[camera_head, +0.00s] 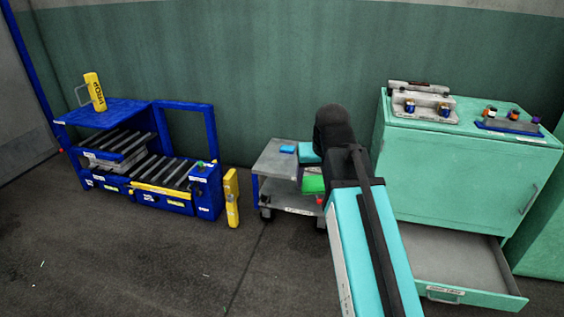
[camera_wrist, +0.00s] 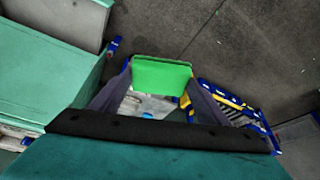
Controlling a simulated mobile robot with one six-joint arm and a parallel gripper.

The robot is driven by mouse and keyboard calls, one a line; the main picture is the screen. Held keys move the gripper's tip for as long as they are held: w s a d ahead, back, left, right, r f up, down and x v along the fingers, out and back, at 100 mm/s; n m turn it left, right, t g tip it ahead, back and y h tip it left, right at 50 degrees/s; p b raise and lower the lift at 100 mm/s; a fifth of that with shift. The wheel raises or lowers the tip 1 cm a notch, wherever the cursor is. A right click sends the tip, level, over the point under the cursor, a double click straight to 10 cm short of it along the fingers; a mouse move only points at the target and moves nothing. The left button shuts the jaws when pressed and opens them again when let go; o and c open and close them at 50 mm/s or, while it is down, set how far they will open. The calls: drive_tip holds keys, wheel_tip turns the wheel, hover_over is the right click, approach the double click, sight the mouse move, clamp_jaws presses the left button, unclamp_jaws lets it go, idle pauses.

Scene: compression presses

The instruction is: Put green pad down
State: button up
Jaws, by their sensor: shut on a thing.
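The green pad (camera_wrist: 160,76) is held between the two fingers of my gripper (camera_wrist: 160,82) in the wrist view. In the head view the pad (camera_head: 313,184) shows just left of my arm, in front of the grey trolley (camera_head: 270,160). My arm hides part of the pad, the gripper's fingers and the trolley's right side. The wrist view shows the trolley's grey surface beyond and below the pad. I cannot tell whether the pad touches the trolley.
A small blue object (camera_head: 287,149) lies on the trolley's top. A blue press rack (camera_head: 140,150) with a yellow post (camera_head: 231,198) stands at left. A green cabinet (camera_head: 455,165) stands at right, its lower drawer (camera_head: 460,265) open. Dark floor is clear in front.

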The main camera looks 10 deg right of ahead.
sight(317, 185)
drive_tip(key=shift+s+r+p, duration=0.15)
drive_tip(key=shift+r+p, duration=1.7)
drive_tip(key=shift+p, duration=0.5)
drive_tip(key=shift+s+r+p, duration=0.15)
drive_tip(key=shift+r+p, duration=1.65)
drive_tip(key=shift+p, duration=0.5)
drive_tip(key=shift+s, duration=0.15)
